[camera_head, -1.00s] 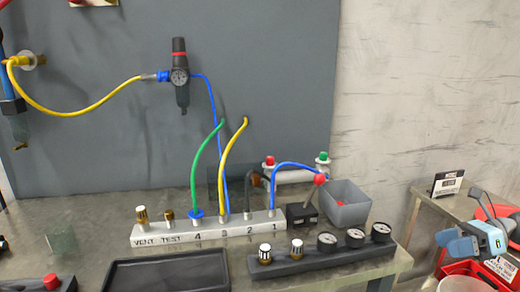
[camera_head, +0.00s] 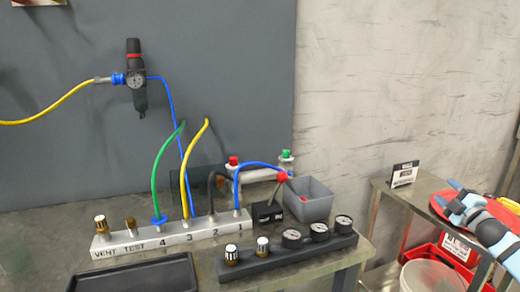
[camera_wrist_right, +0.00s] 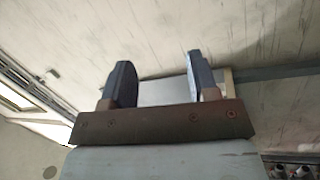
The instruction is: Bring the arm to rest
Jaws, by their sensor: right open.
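My right gripper (camera_head: 447,196) is at the right of the head view, in front of the side table, with its blue fingers apart and pointing left. In the right wrist view its jaws (camera_wrist_right: 160,70) are open with nothing between them, and a pale wall lies beyond. My right arm comes in from the lower right edge. The left gripper is not in the head view.
The side table (camera_head: 425,187) holds a small sign (camera_head: 404,174) and a red round object (camera_head: 450,203). A red crate (camera_head: 455,248) and a white bucket (camera_head: 432,274) are below. The workbench holds a hose manifold (camera_head: 185,234), gauge block (camera_head: 290,256), grey bin (camera_head: 312,203) and black tray (camera_head: 130,275).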

